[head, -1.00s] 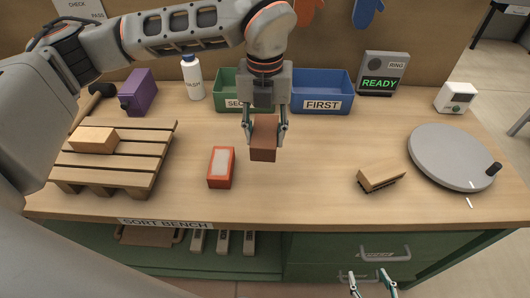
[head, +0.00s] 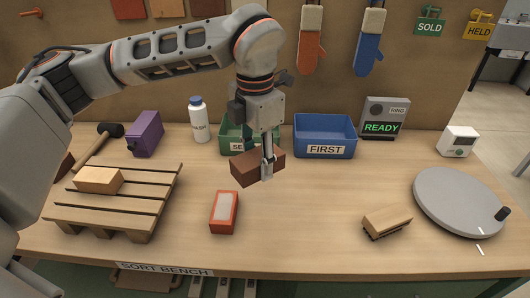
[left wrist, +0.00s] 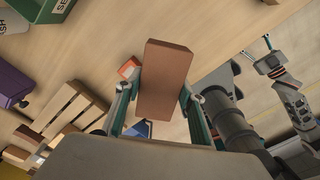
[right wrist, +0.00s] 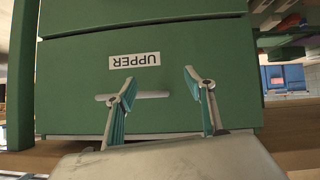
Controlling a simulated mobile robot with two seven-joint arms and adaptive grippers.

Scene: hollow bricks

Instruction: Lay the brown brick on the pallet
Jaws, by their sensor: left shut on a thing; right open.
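The brown brick (head: 243,168) is held above the bench by my left gripper (head: 267,170), which is shut on it. In the left wrist view the brick (left wrist: 166,80) sits between both fingers, with its long face showing. The slatted wooden pallet (head: 140,190) stands at the left of the bench, well to the left of the held brick. A tan brick (head: 99,180) lies on the pallet's left part; its right slats are bare. My right gripper (right wrist: 155,82) is open and empty in front of a green drawer marked UPPER (right wrist: 150,62); the head view does not show it.
An orange-red block with a pale top (head: 224,211) lies between pallet and brick. Behind are a purple box (head: 145,134), a white bottle (head: 198,120), a green bin (head: 231,134) and a blue bin (head: 325,138). A brush (head: 387,221) and grey turntable (head: 458,200) are right.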

